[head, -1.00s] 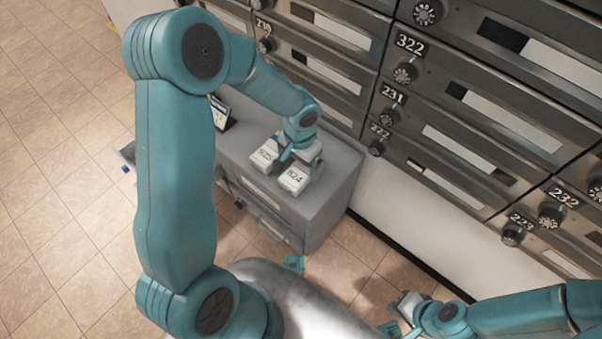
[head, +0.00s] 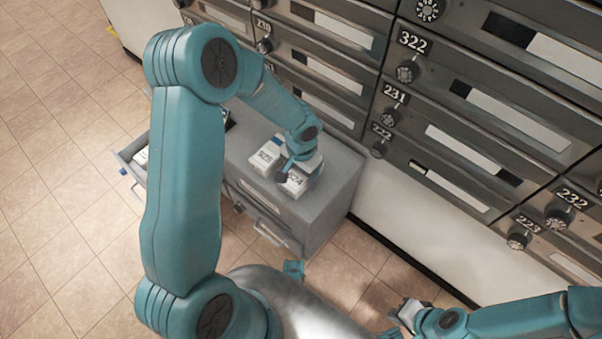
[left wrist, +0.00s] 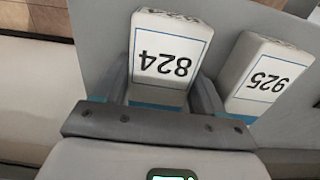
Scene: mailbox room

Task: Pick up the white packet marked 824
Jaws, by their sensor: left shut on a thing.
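The white packet marked 824 (head: 295,183) stands on top of the grey cabinet (head: 335,185) in the head view. It also shows upside down in the left wrist view (left wrist: 170,62), between the fingers. My left gripper (head: 299,170) is shut on this packet from above. In the left wrist view my left gripper (left wrist: 160,92) has one finger on each side of it. Whether the packet is clear of the cabinet top cannot be told. My right gripper (head: 402,318) is low at the bottom right, away from the cabinet; its fingers are too small to read.
A second white packet marked 925 (head: 267,156) stands close beside it, also in the left wrist view (left wrist: 265,75). An open drawer (head: 128,172) juts out at the cabinet's left. The mailbox wall (head: 450,100) rises behind and to the right.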

